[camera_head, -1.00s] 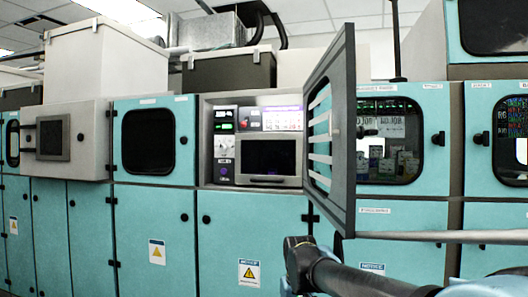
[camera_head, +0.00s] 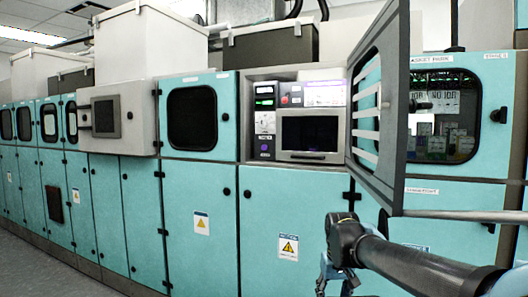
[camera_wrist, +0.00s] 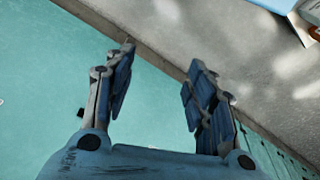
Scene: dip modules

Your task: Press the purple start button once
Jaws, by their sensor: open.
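A small purple button (camera_head: 264,148) shows low on the left side of a recessed control panel, left of a dark screen (camera_head: 309,133). A red knob (camera_head: 284,100) and small green displays (camera_head: 264,97) sit above it. The panel's hinged door (camera_head: 381,104) stands open to its right. My gripper (camera_head: 338,284) hangs low at the bottom of the head view, below and right of the panel and apart from it. In the wrist view my gripper (camera_wrist: 161,54) has its two fingers spread with nothing between them. The button is not visible there.
Teal cabinets (camera_head: 205,215) line the wall, with a grey box and small screen (camera_head: 105,117) jutting out at left. A horizontal rail (camera_head: 465,215) runs at right below the open door. Grey floor (camera_head: 35,262) is clear at the lower left.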

